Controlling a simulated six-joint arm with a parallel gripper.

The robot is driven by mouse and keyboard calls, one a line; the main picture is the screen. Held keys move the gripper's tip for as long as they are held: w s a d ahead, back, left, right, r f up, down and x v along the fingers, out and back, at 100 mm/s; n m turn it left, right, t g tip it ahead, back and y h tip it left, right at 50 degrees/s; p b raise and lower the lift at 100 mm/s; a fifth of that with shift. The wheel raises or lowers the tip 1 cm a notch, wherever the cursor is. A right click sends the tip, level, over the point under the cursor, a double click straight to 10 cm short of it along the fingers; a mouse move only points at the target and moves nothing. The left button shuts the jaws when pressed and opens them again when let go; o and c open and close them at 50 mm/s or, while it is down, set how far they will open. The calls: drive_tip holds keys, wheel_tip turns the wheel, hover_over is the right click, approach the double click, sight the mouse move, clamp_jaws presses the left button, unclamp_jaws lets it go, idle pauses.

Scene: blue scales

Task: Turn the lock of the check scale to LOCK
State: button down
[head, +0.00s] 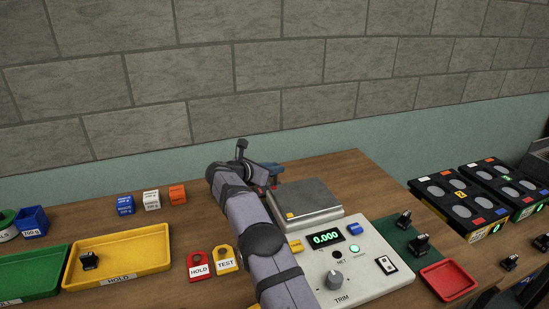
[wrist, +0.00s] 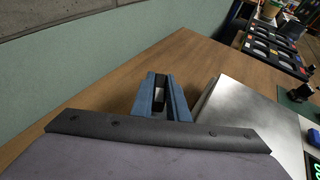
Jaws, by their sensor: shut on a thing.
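The check scale (head: 373,262) stands right of centre, with a bare metal pan (head: 308,197) and a green display (head: 325,238) reading 0.000. The pan also shows in the wrist view (wrist: 250,125). My gripper (wrist: 160,96) has blue fingers and is low beside the pan's left edge. In the head view its blue part (head: 270,169) shows behind the pan, mostly hidden by my arm. The fingers are closed around a small pale part (wrist: 158,97), which looks like the lock. The lock's markings and its setting are hidden.
Left of my arm lie a red HOLD tag (head: 199,265), a yellow TEST tag (head: 226,259) and a yellow tray (head: 140,240). A grey TRIM knob (head: 334,279) stands on the scale's front. A red tray (head: 447,279) and black weights are at right. A wall runs behind.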

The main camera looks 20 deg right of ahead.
drive_tip(key=shift+p, duration=0.55)
drive_tip(key=c, duration=1.7)
unclamp_jaws()
drive_tip(key=shift+a, duration=0.1)
drive_tip(key=shift+b+v, duration=1.2)
drive_tip(key=shift+v, duration=2.4)
drive_tip(key=shift+w+a, duration=0.1)
